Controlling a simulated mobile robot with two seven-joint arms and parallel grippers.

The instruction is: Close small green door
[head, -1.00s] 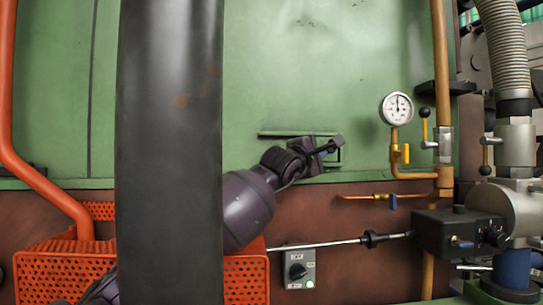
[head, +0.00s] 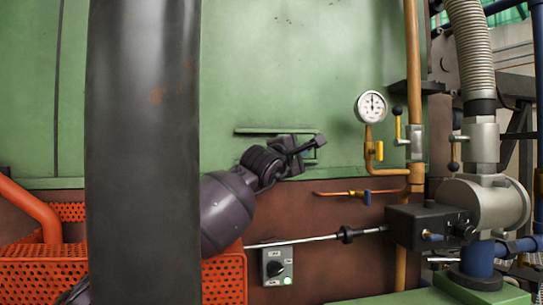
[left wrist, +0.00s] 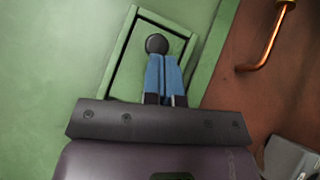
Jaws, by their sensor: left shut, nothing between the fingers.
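The small green door (left wrist: 150,75) is a framed panel in the green furnace wall, with a round black knob (left wrist: 156,43) near its upper part in the left wrist view. In the head view the door (head: 310,157) is mostly hidden behind my left gripper (head: 304,146). In the left wrist view my left gripper (left wrist: 164,58) has its blue fingers together and empty. Their tips are right by the knob; I cannot tell if they touch it. How far the door stands open is unclear. My right gripper is not in view.
A pressure gauge (head: 371,106) on copper piping with valves is to the right of the door. Below are a switch box (head: 277,265), a metal rod (head: 300,241) and a black box (head: 428,226). An orange perforated guard (head: 40,275) is at the lower left.

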